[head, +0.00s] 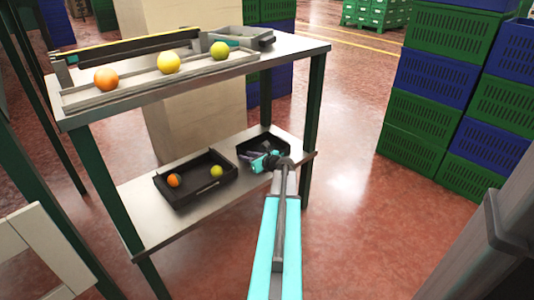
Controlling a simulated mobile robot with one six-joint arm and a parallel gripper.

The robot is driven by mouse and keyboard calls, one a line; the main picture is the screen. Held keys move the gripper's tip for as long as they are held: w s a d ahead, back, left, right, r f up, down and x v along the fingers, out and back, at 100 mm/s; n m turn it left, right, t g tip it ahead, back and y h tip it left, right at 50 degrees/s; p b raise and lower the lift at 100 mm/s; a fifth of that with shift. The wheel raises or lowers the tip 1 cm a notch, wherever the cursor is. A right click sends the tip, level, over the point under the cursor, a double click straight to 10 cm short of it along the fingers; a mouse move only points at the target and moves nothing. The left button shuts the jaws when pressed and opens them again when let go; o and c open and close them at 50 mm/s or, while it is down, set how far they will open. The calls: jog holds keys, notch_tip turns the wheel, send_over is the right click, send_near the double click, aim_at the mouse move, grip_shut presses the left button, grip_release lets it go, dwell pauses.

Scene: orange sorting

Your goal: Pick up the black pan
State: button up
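A black pan (208,191) with low walls stands on the lower shelf in the head view. It holds an orange (173,180) and a yellow-green fruit (216,172). A second, smaller black pan (264,140) stands at the shelf's right end. My gripper (251,157) is at the front of this smaller pan, its dark fingers pointing left. My arm and wrist cover part of that pan. Whether the fingers touch its wall, and whether they are open or shut, is too small to tell.
The shelf table (310,45) carries a rail with an orange (106,79), a yellow fruit (168,62) and a green fruit (220,50) on top. Its legs and top edge bound the lower shelf. Green and blue crates (435,85) stack at right. The floor between is clear.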

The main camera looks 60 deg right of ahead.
jog(key=shift+w+d+f, duration=0.2)
jog(key=shift+w, duration=0.3)
grip_shut()
